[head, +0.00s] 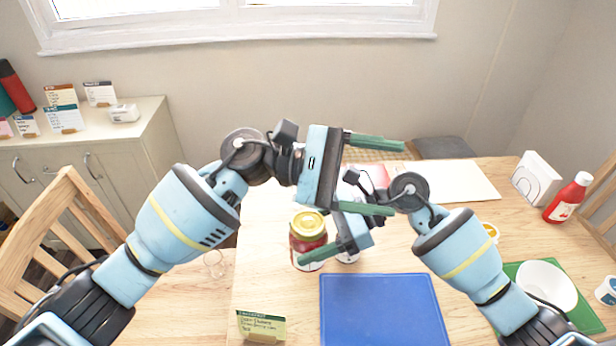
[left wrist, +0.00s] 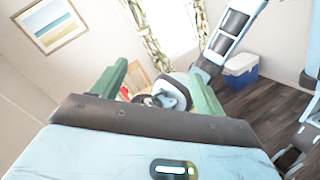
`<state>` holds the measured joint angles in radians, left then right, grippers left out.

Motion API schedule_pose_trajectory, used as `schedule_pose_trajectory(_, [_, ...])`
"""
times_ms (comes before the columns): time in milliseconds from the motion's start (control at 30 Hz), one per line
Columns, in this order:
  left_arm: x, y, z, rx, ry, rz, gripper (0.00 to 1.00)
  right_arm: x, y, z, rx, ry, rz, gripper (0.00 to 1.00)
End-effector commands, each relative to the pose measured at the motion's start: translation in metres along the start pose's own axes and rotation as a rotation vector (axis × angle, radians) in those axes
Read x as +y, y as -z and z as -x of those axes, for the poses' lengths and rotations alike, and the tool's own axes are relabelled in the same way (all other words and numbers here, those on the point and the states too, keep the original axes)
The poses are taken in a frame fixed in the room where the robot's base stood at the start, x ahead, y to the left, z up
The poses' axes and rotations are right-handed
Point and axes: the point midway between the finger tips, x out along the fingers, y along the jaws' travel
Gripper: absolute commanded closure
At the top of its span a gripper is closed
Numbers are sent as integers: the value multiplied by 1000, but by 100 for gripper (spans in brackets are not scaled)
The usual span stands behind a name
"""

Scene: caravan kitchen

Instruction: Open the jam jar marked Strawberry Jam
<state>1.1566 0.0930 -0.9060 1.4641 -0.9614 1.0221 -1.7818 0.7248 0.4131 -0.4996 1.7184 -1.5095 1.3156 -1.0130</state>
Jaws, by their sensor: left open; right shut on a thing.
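A jar of dark red contents with a yellow lid (head: 308,223) stands upright at the middle of the table; its label is not readable. My right gripper (head: 312,250) is shut on this jar, one green finger crossing its front low down. The other finger is hidden. My left gripper (head: 398,178) is open and empty, above and right of the lid, its fingers pointing right. Its open fingers (left wrist: 158,85) also show in the left wrist view, with no jar between them. Part of another jar (head: 348,257) shows behind my right gripper; its label is hidden.
A blue board (head: 385,312) lies in front of the jars, and a small card (head: 261,325) stands left of it. A glass (head: 214,263) stands left of the jar.

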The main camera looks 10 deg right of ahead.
Motion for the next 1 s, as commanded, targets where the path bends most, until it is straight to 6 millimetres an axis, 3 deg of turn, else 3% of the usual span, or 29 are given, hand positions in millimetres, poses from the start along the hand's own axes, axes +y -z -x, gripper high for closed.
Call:
schedule_pose_trajectory(167, [-14, -2, -13, 131, 311, -324, 28, 0, -2, 0, -2, 1, 2, 100])
schedule_pose_trajectory(367, [-27, 7, -2, 253, 694, -644, 28, 0, -2, 0, -2, 1, 2, 100])
schedule_pose_trajectory(533, [-35, 17, 26, 331, 1073, -859, 28, 0, -2, 0, -2, 1, 2, 100])
schedule_pose_trajectory(700, [-28, 20, 64, 381, 1403, -979, 28, 0, -2, 0, -2, 1, 2, 100])
schedule_pose_trajectory(833, [-21, 18, 85, 401, 1571, -1014, 28, 0, -2, 0, -2, 1, 2, 100])
schedule_pose_trajectory(1000, [-16, 16, 98, 407, 1666, -1024, 28, 0, -2, 0, -2, 1, 2, 100])
